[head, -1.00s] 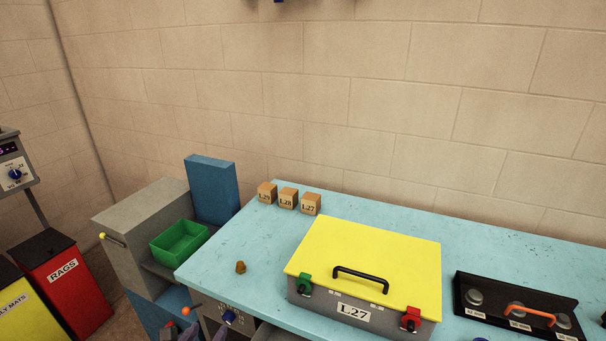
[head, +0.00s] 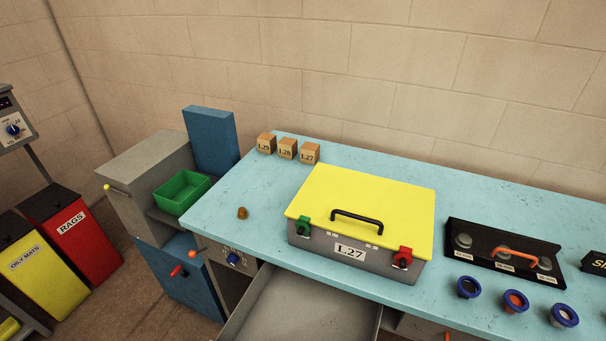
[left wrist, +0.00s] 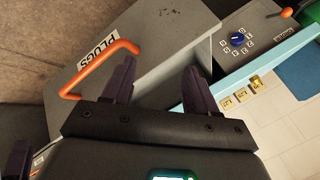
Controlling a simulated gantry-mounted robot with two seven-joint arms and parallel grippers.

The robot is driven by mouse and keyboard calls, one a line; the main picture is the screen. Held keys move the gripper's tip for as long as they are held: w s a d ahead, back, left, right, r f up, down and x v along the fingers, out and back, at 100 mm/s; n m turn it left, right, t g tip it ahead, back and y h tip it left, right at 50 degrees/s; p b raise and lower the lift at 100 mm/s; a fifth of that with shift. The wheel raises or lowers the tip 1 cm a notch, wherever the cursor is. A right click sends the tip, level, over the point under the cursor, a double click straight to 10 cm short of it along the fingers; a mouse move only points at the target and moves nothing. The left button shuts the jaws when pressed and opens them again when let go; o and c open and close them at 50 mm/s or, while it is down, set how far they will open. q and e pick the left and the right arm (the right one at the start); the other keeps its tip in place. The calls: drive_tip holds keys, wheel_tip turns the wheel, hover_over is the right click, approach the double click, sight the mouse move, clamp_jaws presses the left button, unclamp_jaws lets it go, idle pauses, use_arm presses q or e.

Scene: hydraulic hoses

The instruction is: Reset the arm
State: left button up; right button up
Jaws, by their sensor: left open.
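My left gripper (left wrist: 157,82) shows in the left wrist view, its two dark purple fingers spread apart with nothing between them. A grey drawer or panel surface (left wrist: 175,50) lies beyond the fingers. An orange handle (left wrist: 97,70) and a PLUGS label stand at its left, apart from the fingers. Another purple finger-like piece (left wrist: 15,160) shows at the lower left edge, seemingly part of my right gripper; its opening is hidden. Neither gripper shows in the head view now.
An open, empty-looking grey drawer (head: 300,305) juts from the light-blue bench (head: 235,190). On the bench stand a yellow-lidded case (head: 365,205) marked L.27, three wooden blocks (head: 287,149), a small brown fitting (head: 242,213) and a black panel (head: 500,250). A green bin (head: 181,192) is at left.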

use_arm(q)
drive_tip(key=s+a+f+n+g+y, duration=0.1)
drive_tip(key=s+a+f+n+g, duration=0.15)
drive_tip(key=s+n, duration=0.35)
drive_tip(key=s+a+f+n+g, duration=0.2)
drive_tip(key=s+a+f+n, duration=0.15)
drive_tip(key=s+n, duration=0.2)
wheel_tip(320, 180, up, 37)
drive_tip(key=p, duration=3.6)
drive_tip(key=shift+a, duration=0.3)
drive_tip(key=shift+m+t, duration=0.25)
drive_tip(key=shift+s, duration=0.1)
